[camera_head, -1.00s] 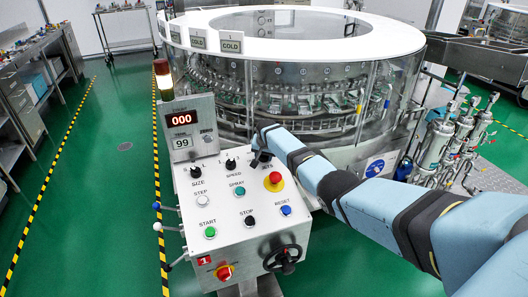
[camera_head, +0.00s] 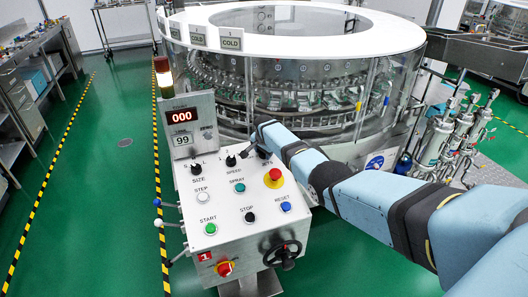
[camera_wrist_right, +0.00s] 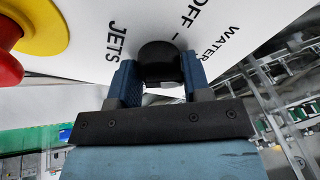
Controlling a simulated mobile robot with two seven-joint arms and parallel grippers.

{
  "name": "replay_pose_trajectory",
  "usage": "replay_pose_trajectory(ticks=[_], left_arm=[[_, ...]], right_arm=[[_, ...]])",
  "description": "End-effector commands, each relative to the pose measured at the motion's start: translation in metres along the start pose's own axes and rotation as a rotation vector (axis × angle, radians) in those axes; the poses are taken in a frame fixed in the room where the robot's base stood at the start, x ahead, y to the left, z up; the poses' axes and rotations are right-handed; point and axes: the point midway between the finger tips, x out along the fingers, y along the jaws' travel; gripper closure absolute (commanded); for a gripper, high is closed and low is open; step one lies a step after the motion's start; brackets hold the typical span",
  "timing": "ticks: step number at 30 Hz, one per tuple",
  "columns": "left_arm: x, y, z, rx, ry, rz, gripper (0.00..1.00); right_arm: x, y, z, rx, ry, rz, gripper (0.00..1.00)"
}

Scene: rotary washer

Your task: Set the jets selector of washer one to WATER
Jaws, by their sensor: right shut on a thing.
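The control panel (camera_head: 235,215) of washer one, marked with a red 1 plate (camera_head: 205,256), stands in front of the round washer. Its jets selector is a black knob (camera_wrist_right: 158,60) at the panel's upper right, beside the printed words JETS, OFF and WATER in the right wrist view. My right gripper (camera_wrist_right: 160,82) has one blue finger on each side of the knob and is shut on it. In the head view the right gripper (camera_head: 260,149) is over the selector and mostly hides it. Which position the knob points to is not clear. My left gripper is not in view.
A red emergency button (camera_head: 274,175) on yellow is close below the gripper. The SPEED knob (camera_head: 231,160) and SIZE knob (camera_head: 196,168) are to its left. A display box (camera_head: 190,123) with a beacon (camera_head: 162,72) rises at the panel's left. Green floor is clear at left.

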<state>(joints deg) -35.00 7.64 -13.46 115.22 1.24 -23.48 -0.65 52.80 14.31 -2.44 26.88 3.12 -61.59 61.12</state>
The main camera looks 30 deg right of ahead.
Motion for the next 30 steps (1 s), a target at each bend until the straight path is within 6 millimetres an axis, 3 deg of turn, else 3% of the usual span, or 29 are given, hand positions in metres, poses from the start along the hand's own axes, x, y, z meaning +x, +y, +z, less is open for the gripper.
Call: replay_pose_trajectory(ticks=[6, 7, 9, 10, 20, 23, 30], left_arm=[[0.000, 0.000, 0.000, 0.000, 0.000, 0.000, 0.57], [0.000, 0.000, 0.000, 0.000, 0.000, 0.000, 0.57], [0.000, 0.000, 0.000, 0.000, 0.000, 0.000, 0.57], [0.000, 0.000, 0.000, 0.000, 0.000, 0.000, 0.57], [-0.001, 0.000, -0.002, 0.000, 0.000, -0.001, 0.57], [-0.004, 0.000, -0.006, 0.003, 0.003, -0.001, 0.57], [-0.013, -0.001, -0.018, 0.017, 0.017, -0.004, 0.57]], right_arm=[[0.001, 0.001, 0.000, -0.001, 0.000, 0.001, 0.79], [0.001, 0.001, 0.000, -0.001, 0.000, 0.001, 0.51], [0.001, 0.001, 0.000, -0.001, 0.000, 0.001, 0.35], [0.001, 0.001, 0.000, -0.001, 0.000, 0.001, 0.32], [-0.003, 0.000, 0.000, -0.002, 0.000, 0.000, 0.32], [-0.011, 0.000, -0.001, -0.002, 0.000, -0.001, 0.32], [-0.052, -0.001, -0.001, -0.002, 0.002, -0.003, 0.32]])
